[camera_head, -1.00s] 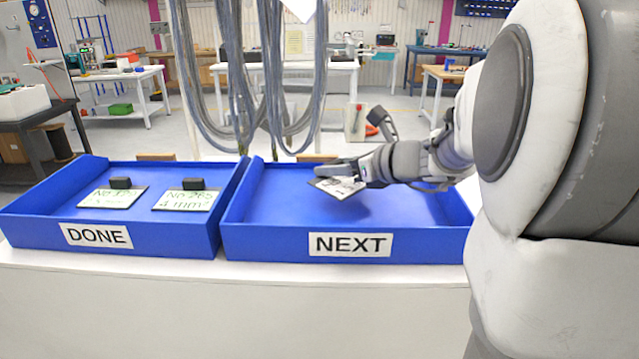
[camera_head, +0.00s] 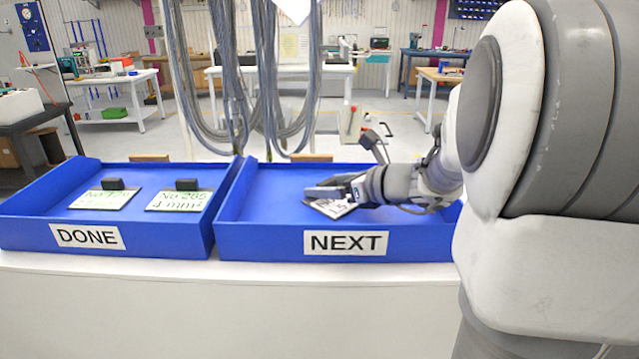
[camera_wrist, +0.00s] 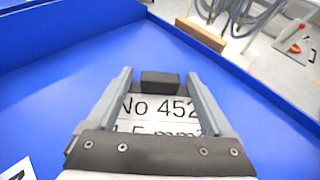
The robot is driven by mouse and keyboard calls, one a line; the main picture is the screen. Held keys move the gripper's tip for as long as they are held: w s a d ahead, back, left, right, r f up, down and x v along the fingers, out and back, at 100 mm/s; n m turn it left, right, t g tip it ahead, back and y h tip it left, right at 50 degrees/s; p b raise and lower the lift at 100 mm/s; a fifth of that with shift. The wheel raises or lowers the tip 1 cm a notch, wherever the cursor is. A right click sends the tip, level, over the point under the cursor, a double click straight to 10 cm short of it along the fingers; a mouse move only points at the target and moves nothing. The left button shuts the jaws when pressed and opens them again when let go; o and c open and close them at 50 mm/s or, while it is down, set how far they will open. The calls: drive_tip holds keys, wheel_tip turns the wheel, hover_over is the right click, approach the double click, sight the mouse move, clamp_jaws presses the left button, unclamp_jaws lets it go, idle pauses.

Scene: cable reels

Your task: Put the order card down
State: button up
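The order card (camera_head: 334,209) is white with dark print and is in the blue NEXT tray (camera_head: 270,242). In the wrist view the card (camera_wrist: 160,108) reads "No 452", with a partly hidden line below, and has a black block (camera_wrist: 160,80) at its far edge. My gripper (camera_head: 322,192) is low inside the tray. Its fingers (camera_wrist: 160,74) stand on either side of the block, with a narrow gap showing at each side, so it looks open. My fingers and wrist hide parts of the card. I cannot tell whether it lies fully flat.
The blue DONE tray (camera_head: 30,235) stands at left with two cards in green print, each with a black block. Both trays are on a white table (camera_head: 200,300). Grey cables (camera_head: 230,100) hang behind them. The NEXT tray's left part is clear.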

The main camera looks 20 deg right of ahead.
drive_tip(key=shift+r, duration=0.1)
drive_tip(key=shift+s+r, duration=0.15)
drive_tip(key=shift+r, duration=0.05)
drive_tip(key=p+v, duration=0.1)
drive_tip(key=v, duration=1)
drive_tip(key=shift+s+d, duration=0.2)
drive_tip(key=shift+s, duration=0.15)
drive_tip(key=shift+w+a, duration=0.1)
